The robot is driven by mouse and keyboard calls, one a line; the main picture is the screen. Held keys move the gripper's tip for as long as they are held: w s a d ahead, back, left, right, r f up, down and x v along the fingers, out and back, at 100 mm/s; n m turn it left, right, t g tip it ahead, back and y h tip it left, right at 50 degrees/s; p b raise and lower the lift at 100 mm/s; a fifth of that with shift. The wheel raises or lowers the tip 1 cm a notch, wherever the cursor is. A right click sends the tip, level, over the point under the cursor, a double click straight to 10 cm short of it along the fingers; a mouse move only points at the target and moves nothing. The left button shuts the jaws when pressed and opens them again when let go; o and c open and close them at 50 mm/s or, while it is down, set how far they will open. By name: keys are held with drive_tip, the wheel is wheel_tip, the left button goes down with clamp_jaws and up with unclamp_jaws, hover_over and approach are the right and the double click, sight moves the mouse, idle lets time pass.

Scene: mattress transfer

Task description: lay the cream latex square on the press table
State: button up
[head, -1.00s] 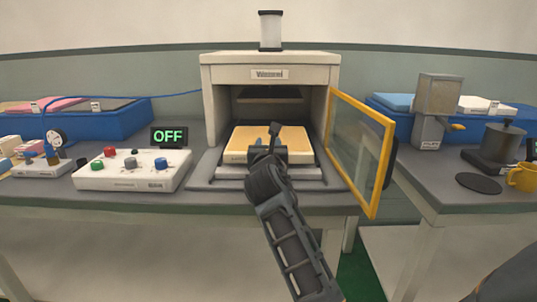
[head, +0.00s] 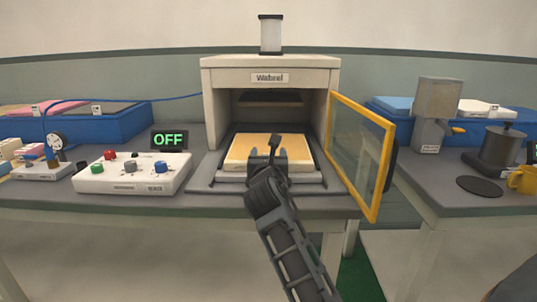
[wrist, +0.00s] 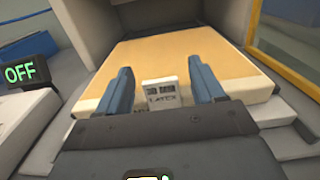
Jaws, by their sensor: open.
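The cream latex square (head: 250,150) lies flat on the press table (head: 205,180), inside the open front of the press. It also shows in the wrist view (wrist: 165,55), with a small white label reading LATEX on its front edge. My gripper (head: 267,154) is open at the square's front edge. In the wrist view its two blue fingers (wrist: 160,82) stand apart on either side of the label, with nothing gripped. Whether the fingers still touch the square I cannot tell.
The press (head: 270,62) has its yellow-framed door (head: 360,150) swung open on the right. A control box (head: 133,172) with coloured knobs and a green OFF display (head: 168,138) stand on the left.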

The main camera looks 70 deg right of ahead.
drive_tip(key=v, duration=1)
drive_tip(key=shift+s+a, duration=0.15)
drive_tip(key=shift+a, duration=0.25)
drive_tip(key=s+a+f+m+t+y, duration=0.4)
drive_tip(key=a+f, duration=0.3)
drive_tip(key=a, duration=0.4)
drive_tip(key=s+a+f+m+t+y, duration=0.25)
drive_tip(key=a+f+y, duration=0.4)
drive_tip(key=a, duration=0.45)
drive_tip(key=s+a+r+m+y, duration=0.1)
drive_tip(key=s+a+m+y, duration=0.2)
drive_tip(key=s+a+m, duration=0.2)
drive_tip(key=s+a+r+m+t+y, duration=0.1)
drive_tip(key=s+a+m, duration=0.4)
drive_tip(key=s+m, duration=0.6)
drive_tip(key=shift+s+r+y, duration=0.55)
drive_tip(key=shift+s+y, duration=0.05)
drive_tip(key=shift+y, duration=0.45)
